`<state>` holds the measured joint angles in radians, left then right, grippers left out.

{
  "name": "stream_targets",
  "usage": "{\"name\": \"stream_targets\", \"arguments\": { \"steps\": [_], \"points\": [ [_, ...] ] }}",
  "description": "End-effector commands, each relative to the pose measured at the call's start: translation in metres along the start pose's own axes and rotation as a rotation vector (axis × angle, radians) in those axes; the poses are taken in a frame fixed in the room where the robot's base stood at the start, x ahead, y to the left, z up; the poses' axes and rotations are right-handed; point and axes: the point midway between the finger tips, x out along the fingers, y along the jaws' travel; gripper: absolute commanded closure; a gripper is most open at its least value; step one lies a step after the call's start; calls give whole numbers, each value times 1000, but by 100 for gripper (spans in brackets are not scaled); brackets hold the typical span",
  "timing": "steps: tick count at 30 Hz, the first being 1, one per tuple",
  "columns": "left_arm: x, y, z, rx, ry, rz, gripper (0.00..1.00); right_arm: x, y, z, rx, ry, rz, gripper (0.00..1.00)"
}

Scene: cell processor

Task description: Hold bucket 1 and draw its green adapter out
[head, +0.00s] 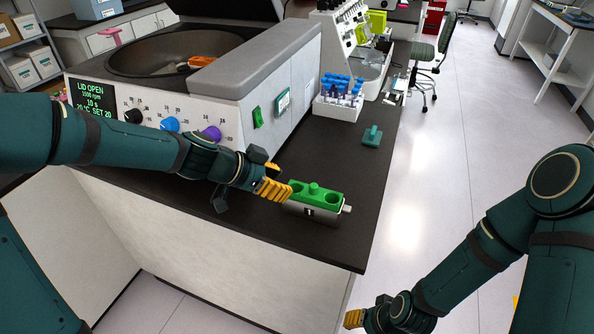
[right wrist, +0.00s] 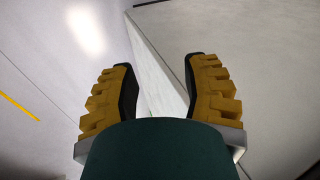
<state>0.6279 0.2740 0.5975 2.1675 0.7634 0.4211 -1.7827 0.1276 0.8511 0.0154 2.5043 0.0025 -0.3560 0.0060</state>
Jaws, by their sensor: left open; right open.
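Bucket 1 (head: 306,212), a grey metal bucket with a dark number plate, stands on the dark bench top near its front right corner in the head view. Its green adapter (head: 316,191), with round holes and a central knob, sits in the bucket's top. My left gripper (head: 276,183) is open at the bucket's left end; whether its yellow fingers touch the bucket I cannot tell. My right gripper (head: 356,318) is low, off the bench beyond its right edge, well away from the bucket. In the right wrist view its two yellow fingers (right wrist: 160,85) are apart with nothing between them.
A centrifuge (head: 285,70) with its lid open stands behind the bucket on the left. A teal-green block with a knob (head: 372,136) lies on the bench behind. A white rack of blue-capped tubes (head: 340,100) stands further back. The bench right of the bucket is clear.

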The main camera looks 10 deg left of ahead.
Motion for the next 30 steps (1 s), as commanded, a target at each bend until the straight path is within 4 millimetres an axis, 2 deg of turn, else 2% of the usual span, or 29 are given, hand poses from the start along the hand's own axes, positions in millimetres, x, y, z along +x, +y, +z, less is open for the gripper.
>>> {"name": "stream_targets", "arguments": {
  "steps": [2, 3, 11, 14, 17, 22, 27, 30],
  "points": [
    [-4, -1, -4, 17, 9, -3, 54, -1, 0, 0, 0, -1, 0, 53],
    [-5, -1, -6, 22, 12, -3, 54, -1, -1, 0, 0, -1, 0, 43],
    [-6, -1, -8, 32, 16, -2, 54, -1, -1, -1, -3, 3, -1, 43],
    [-6, -1, -8, 32, 16, -2, 54, -1, 1, -13, -22, 40, -6, 43],
    [-6, -1, -8, 31, 16, -2, 54, -1, 3, -42, -74, 130, -23, 43],
    [-6, -1, -8, 31, 15, -2, 54, -13, 6, -118, -226, 375, -77, 43],
    [-6, -1, -8, 31, 15, -2, 54, -41, 3, -186, -412, 619, -158, 43],
    [-6, -1, -8, 31, 15, -2, 54, -62, -1, -215, -528, 742, -215, 43]
  ]
}}
